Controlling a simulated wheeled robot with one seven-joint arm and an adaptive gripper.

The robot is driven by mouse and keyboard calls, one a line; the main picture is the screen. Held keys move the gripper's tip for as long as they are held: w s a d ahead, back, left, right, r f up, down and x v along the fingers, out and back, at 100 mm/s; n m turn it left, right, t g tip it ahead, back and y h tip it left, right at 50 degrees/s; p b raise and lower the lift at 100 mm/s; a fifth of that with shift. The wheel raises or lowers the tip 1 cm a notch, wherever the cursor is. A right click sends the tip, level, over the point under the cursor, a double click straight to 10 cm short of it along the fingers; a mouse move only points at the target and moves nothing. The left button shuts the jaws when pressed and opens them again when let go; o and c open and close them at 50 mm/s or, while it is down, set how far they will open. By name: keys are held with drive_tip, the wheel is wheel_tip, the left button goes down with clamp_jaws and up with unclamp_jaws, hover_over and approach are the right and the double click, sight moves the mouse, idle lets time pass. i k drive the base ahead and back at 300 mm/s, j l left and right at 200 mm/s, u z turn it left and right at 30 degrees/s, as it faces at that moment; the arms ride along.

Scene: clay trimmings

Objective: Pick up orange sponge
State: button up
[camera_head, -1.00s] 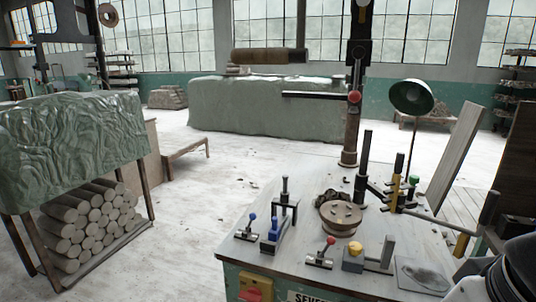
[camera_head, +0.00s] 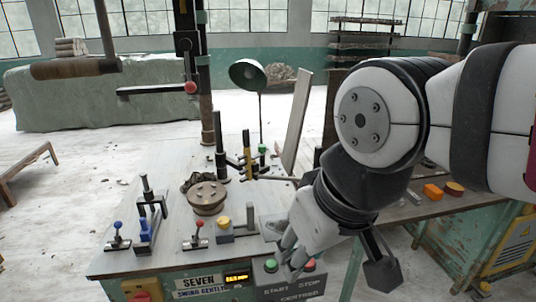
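A small orange block (camera_head: 433,191), which looks like the orange sponge, lies on a bench surface at the right, just past my arm. My gripper (camera_head: 290,255) hangs low in front of the workbench, near the start/stop box, well to the left of and below the orange block. Its fingers are small and partly merge with the box behind, so their opening is unclear. Nothing is clearly seen held in it. My arm covers part of the right-hand bench.
A round orange-brown piece (camera_head: 454,188) lies right beside the block. The main workbench (camera_head: 165,245) holds levers, a round wooden disc (camera_head: 207,197) and a yellow-knobbed clamp (camera_head: 224,223). A start/stop box (camera_head: 290,279) is at its front. Open floor lies to the left.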

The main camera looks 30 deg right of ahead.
sight(432, 191)
drive_tip(key=z, duration=1.7)
